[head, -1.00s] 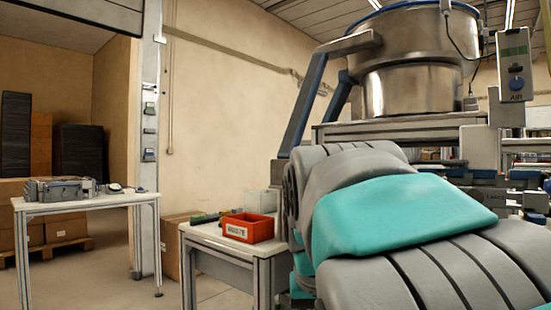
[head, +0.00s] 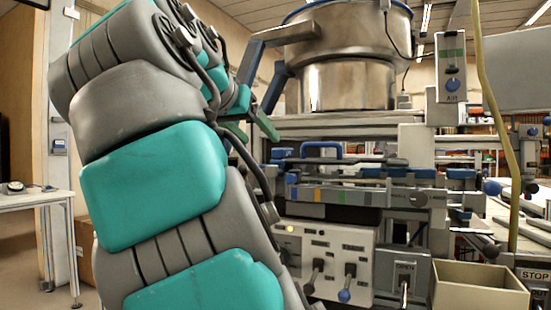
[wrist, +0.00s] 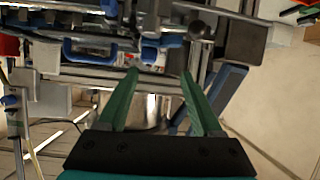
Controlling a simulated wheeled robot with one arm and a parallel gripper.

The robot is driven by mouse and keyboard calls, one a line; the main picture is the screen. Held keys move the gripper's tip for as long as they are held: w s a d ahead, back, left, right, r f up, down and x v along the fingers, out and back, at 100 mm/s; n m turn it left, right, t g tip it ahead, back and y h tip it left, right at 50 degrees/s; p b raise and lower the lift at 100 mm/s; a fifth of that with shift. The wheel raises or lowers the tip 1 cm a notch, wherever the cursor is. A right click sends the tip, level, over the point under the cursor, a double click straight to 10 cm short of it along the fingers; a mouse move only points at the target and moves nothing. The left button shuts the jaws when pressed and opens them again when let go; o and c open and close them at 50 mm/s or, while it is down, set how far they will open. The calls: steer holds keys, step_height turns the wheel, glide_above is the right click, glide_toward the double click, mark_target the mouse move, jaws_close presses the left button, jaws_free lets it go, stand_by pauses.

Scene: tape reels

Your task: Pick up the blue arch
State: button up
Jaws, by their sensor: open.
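A blue arch (head: 321,150), shaped like a handle, stands on top of the metal rail assembly in the middle of the head view. A blue U-shaped piece (wrist: 85,55) left of the fingers in the wrist view looks like the same arch, but I cannot be sure. My gripper (head: 258,132) has green fingers, which are partly hidden by my arm in the head view. It is left of the arch and apart from it. In the wrist view my gripper (wrist: 160,72) is open, with nothing held between the fingers.
The steel bowl (head: 345,70) rises behind the rail. A control panel (head: 325,262) with levers is below it. A cream open box (head: 480,290) and a yellow hose (head: 497,110) are at right. A white table (head: 35,198) stands far left.

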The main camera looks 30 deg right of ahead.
mark_target(283, 163)
steer(key=shift+w+d+f+m+h, duration=0.15)
steer(key=shift+w+d+m, duration=0.15)
steer(key=shift+d, duration=0.5)
steer(key=shift+w+d+m+h, duration=0.15)
steer(key=shift+w+d+m, duration=0.1)
steer(key=shift+d, duration=0.55)
steer(key=shift+w+d+f+b, duration=0.2)
steer(key=shift+d+f, duration=0.15)
steer(key=shift+d, duration=0.2)
steer(key=shift+w+d+f+b, duration=0.2)
steer(key=shift+d+f, duration=0.15)
steer(key=shift+d, duration=0.15)
steer(key=shift+x, duration=1.25)
jaws_close()
